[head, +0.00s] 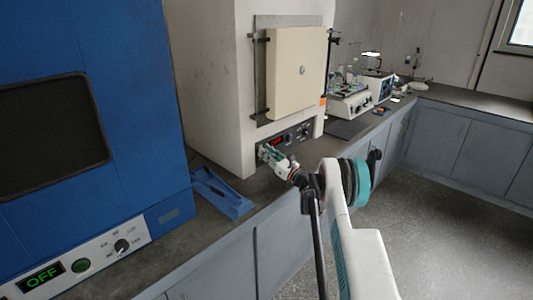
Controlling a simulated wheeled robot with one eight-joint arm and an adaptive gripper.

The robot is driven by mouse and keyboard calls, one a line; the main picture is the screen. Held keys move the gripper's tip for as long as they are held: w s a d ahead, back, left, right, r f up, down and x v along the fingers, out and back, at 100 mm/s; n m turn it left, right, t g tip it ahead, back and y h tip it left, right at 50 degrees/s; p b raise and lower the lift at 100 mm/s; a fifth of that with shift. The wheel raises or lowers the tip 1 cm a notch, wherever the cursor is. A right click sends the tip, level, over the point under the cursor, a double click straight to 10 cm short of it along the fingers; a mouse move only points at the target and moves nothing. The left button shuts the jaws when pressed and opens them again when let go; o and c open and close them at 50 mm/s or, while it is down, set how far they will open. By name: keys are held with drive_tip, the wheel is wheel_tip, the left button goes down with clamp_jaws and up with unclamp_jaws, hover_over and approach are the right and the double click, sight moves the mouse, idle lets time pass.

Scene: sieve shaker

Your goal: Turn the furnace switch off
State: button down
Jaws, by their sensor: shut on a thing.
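The furnace (215,85) is a tall cream-white cabinet on the dark counter, with its thick cream door (297,72) closed. Its dark control panel (304,129) runs below the door and has a small red-lit display. My gripper (264,153) is at the left end of this panel, its fingertips against the panel face. It is shut on the furnace switch, which the fingers hide. I cannot tell the switch's position.
A big blue machine (125,120) with a green OFF display stands at the left. A blue tray-like holder (222,192) lies on the counter (165,250) between it and the furnace. White lab instruments (350,103) stand right of the furnace. The floor at right is clear.

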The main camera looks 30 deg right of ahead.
drive_tip(key=shift+t, duration=0.3)
drive_tip(key=c, duration=1.4)
unclamp_jaws()
drive_tip(key=shift+s+f, duration=0.1)
drive_tip(key=shift+s+d+f, duration=0.1)
drive_tip(key=shift+s+d, duration=0.05)
drive_tip(key=shift+s, duration=0.15)
drive_tip(key=s+d, duration=0.1)
drive_tip(key=s, duration=0.3)
drive_tip(key=s+d, duration=0.1)
drive_tip(key=s, duration=0.2)
drive_tip(key=s+d, duration=0.2)
drive_tip(key=s, duration=0.2)
drive_tip(key=shift+s, duration=0.3)
drive_tip(key=shift+d, duration=0.1)
